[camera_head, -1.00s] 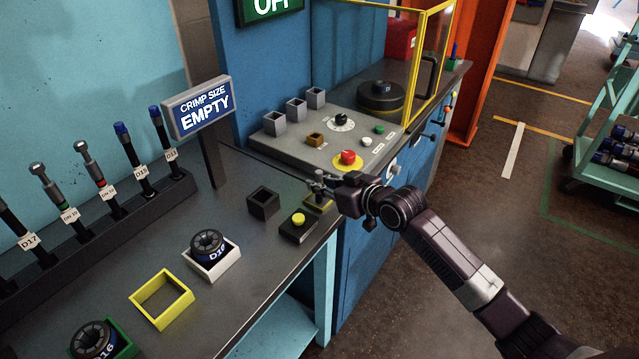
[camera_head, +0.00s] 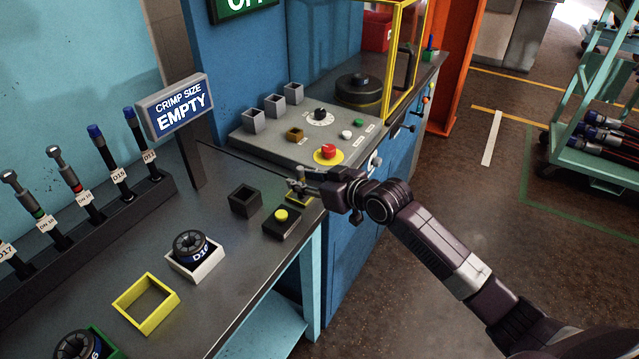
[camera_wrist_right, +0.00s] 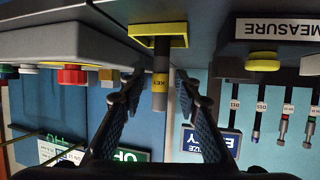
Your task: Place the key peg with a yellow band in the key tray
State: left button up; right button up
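The key peg (camera_wrist_right: 161,67), dark with a yellow band, stands in a small yellow-rimmed tray (camera_wrist_right: 130,30) in the upside-down right wrist view. In the head view this tray (camera_head: 296,199) sits at the bench's right edge, partly hidden by my gripper. My right gripper (camera_head: 298,186) is at the peg from the right. In the wrist view its two fingers (camera_wrist_right: 160,88) are on either side of the peg, with gaps showing, so it looks open. The peg itself is mostly hidden in the head view. My left gripper is out of view.
A yellow-button box (camera_head: 282,221) and a dark square holder (camera_head: 245,200) stand close left of the tray. Behind is the control panel (camera_head: 270,146) with a red button (camera_head: 328,152) and a mustard holder (camera_head: 295,135). An empty yellow tray (camera_head: 146,302) lies nearer.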

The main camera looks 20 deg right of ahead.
jog(key=b+v, duration=0.1)
jog(key=v, duration=1)
jog(key=d+f+m+g+h, duration=0.15)
jog(key=d+f, duration=0.25)
jog(key=f, duration=0.7)
jog(key=d+f+m+h, duration=0.2)
jog(key=d+f, duration=0.3)
jog(key=f, duration=0.6)
jog(key=s+d+f+g+h, duration=0.1)
jog(key=s+f, duration=0.3)
jog(key=f, duration=0.4)
jog(key=s+d+f+g+h, duration=0.1)
jog(key=s+f+g, duration=0.1)
jog(key=s+f, duration=0.35)
jog(key=s+a+f+g, duration=0.3)
jog(key=s+f, duration=1.3)
jog(key=f, duration=0.3)
jog(key=s+a+f+g, duration=0.1)
jog(key=s+a+f, duration=0.2)
jog(key=s, duration=0.5)
jog(key=s+a+f+n+g, duration=0.1)
jog(key=s+a+f, duration=0.2)
jog(key=s, duration=0.5)
jog(key=s+a+f+g, duration=0.2)
jog(key=s+a+f, duration=0.1)
jog(key=s, duration=0.5)
jog(key=shift+s+f, duration=0.25)
jog(key=shift+f, duration=0.05)
